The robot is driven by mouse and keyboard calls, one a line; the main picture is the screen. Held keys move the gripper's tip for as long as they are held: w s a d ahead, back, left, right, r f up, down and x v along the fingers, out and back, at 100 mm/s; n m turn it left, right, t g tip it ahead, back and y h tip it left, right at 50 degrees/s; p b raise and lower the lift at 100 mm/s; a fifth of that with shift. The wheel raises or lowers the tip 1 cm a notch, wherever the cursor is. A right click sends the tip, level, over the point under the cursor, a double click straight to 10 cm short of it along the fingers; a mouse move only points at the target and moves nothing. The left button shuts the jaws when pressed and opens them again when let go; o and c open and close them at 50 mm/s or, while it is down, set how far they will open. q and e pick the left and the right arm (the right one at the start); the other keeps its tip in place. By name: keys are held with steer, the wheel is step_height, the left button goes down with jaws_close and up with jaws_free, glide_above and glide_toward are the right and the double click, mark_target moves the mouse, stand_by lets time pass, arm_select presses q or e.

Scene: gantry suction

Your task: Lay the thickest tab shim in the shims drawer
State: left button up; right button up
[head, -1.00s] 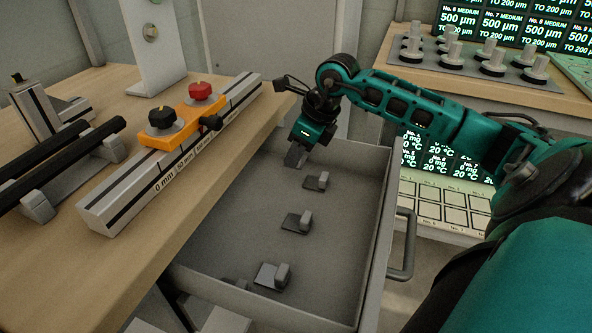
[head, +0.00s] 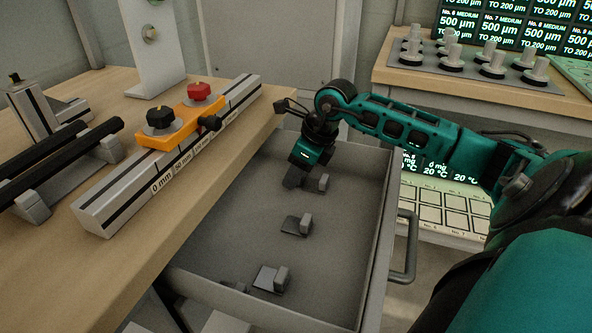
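The open grey shims drawer (head: 345,285) is in the head view, below and right of the bench top. Several small grey tab shims, flat plates with raised tabs, lie in it: a far one (head: 323,183), a middle one (head: 305,223), a near one (head: 281,279). Another grey piece at the near left corner is partly hidden by the drawer wall. I cannot tell by eye which is thickest. My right gripper (head: 293,178) points down inside the drawer at its far end, just left of the far shim. Dark grey shapes at its tip are too small to tell fingers from a held shim. My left gripper is out of view.
The bench (head: 215,190) carries a scale rail (head: 105,208) with an orange carriage (head: 170,132), left of the drawer. The drawer handle (head: 407,248) sticks out at right. A side table behind holds a tray of knobbed weights (head: 470,68). The drawer's middle left is clear.

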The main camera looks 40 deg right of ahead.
steer(key=shift+r, duration=0.25)
steer(key=p+v, duration=0.2)
steer(key=v, duration=0.9)
steer(key=shift+s+r, duration=0.2)
steer(key=shift+r, duration=0.15)
